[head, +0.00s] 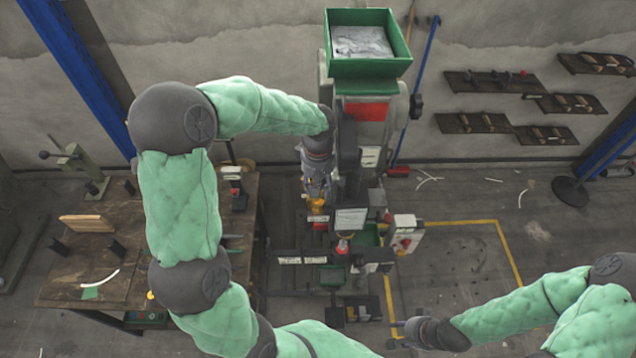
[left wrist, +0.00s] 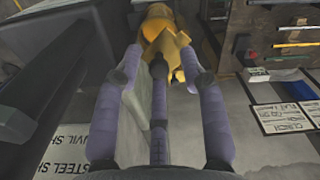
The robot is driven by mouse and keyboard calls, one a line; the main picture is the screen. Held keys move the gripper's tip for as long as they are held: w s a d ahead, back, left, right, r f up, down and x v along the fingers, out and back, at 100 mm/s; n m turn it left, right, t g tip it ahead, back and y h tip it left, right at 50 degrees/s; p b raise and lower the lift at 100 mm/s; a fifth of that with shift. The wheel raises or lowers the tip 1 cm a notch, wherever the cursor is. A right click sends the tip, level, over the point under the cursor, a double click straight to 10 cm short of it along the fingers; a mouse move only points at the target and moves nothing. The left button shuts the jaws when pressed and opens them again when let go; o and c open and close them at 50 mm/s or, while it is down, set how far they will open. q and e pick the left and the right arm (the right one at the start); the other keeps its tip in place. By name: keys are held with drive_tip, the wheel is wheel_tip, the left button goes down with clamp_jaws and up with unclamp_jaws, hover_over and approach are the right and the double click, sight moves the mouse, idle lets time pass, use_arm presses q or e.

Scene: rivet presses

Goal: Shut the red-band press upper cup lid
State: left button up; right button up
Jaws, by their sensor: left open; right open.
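The red-band press (head: 367,110) stands upright in the middle of the head view, with a red band below its green top tray. My left gripper (head: 317,188) is at the left side of its column, pointing down, open. In the left wrist view the left gripper (left wrist: 150,62) has its fingers spread close to a yellow-orange part (left wrist: 165,30). That part also shows below the gripper in the head view (head: 316,207). Contact between them cannot be told. Which part is the upper cup lid is not clear. My right gripper (head: 398,331) is low at the right, away from the press.
The green tray (head: 371,67) on top holds grey material. A wooden bench (head: 130,265) with small tools stands at the left. A control box (head: 406,235) juts out at the press's right. Open floor inside yellow lines (head: 460,260) lies further right. Wall shelves (head: 490,82) hang at the back.

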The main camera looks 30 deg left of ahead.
use_arm(q)
drive_tip(key=shift+w+f, duration=0.2)
drive_tip(key=shift+s+r, duration=0.1)
drive_tip(key=shift+s, duration=0.05)
drive_tip(key=c, duration=0.8)
clamp_jaws()
drive_tip(key=shift+s+d+m+b, duration=0.15)
drive_tip(key=shift+m+b, duration=0.1)
drive_tip(key=shift+m, duration=0.25)
drive_tip(key=shift+w+d+m+b, duration=0.1)
drive_tip(key=shift+m+b, duration=0.15)
drive_tip(key=shift+m, duration=0.25)
drive_tip(key=shift+s+d+m+b, duration=0.15)
drive_tip(key=shift+m+b, duration=0.1)
drive_tip(key=shift+m, duration=0.35)
drive_tip(key=shift+s+d+m+b, duration=0.15)
drive_tip(key=shift+m+b, duration=0.05)
drive_tip(key=shift+m, duration=0.4)
drive_tip(key=shift+s+d+m+b, duration=0.15)
drive_tip(key=shift+s+m+b, duration=0.15)
drive_tip(key=shift+m, duration=0.8)
drive_tip(key=shift+s+d+m+b, duration=0.15)
drive_tip(key=shift+s+m, duration=0.1)
drive_tip(key=shift+m, duration=0.85)
